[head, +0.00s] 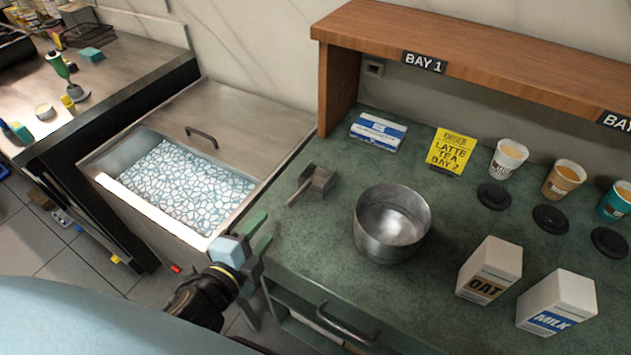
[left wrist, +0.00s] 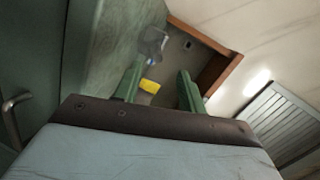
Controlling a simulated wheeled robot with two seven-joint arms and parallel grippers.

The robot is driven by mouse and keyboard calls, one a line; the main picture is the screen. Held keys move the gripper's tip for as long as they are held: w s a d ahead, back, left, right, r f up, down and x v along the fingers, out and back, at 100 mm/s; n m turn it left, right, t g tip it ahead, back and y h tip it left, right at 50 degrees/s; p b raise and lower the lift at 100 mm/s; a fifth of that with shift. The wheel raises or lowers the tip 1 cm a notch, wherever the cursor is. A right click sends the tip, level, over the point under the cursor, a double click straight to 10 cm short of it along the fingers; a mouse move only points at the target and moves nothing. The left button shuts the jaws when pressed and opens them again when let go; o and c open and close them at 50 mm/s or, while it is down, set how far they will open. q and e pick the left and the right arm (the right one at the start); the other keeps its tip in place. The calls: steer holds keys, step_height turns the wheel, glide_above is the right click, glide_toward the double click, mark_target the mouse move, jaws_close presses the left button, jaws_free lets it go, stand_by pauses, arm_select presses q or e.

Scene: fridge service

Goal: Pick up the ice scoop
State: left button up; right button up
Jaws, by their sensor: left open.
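The ice scoop (head: 318,180) is a grey metal scoop lying on the green counter, with its handle pointing down-left, between the ice bin and the metal bowl. My left gripper (head: 257,234) is open and empty, down-left of the scoop near the counter's left front edge and apart from it. In the left wrist view the open green fingers of my left gripper (left wrist: 160,72) have nothing between them. My right gripper is not in view.
The open ice bin (head: 112,182) is full of ice at left. The steel bowl (head: 391,224) stands right of the scoop. Oat (head: 489,270) and milk (head: 556,302) cartons, several cups, and a wooden shelf (head: 470,45) are further right. The counter around the scoop is clear.

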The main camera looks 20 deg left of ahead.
mark_target(285, 207)
arm_select(q)
steer(key=shift+w+d+m, duration=0.15)
steer(key=shift+d+m, duration=0.1)
steer(key=shift+m, duration=0.05)
steer(key=shift+h, duration=0.3)
steer(key=x, duration=0.7)
steer(key=shift+w+p, duration=0.3)
steer(key=shift+w, duration=0.1)
steer(key=shift+d+x, duration=0.2)
steer(key=shift+x, duration=1.15)
steer(key=shift+d+x, duration=0.2)
steer(key=shift+x, duration=1.1)
steer(key=shift+c, duration=0.2)
jaws_close()
